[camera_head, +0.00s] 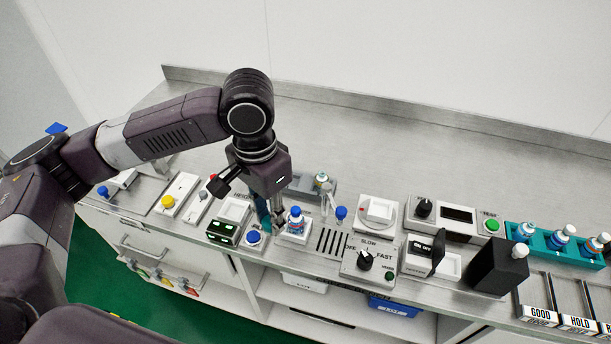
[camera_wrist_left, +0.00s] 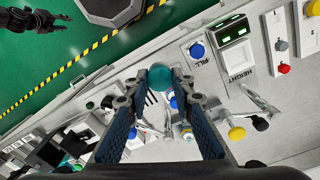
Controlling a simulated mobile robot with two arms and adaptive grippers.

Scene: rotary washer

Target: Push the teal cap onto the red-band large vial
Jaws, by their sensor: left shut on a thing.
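My left gripper (camera_head: 279,222) points down at the front of the bench. In the left wrist view its fingers (camera_wrist_left: 157,92) are shut on a rounded teal cap (camera_wrist_left: 160,76). The cap is mostly hidden in the head view. A vial with a blue top (camera_head: 295,219) stands upright on a small white block right beside the fingertips; its band colour is too small to tell. What lies directly under the teal cap is hidden. A dark gripper, apparently my right one (camera_wrist_left: 62,22), hangs over the green floor in the left wrist view; its jaw opening is unclear.
A blue button (camera_head: 254,237) and a green-lit height box (camera_head: 223,232) are left of the gripper. A speed-knob box (camera_head: 366,262) is to the right. Farther right are a black block (camera_head: 496,266) and a teal rack (camera_head: 541,243) of vials. The bench behind is clear.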

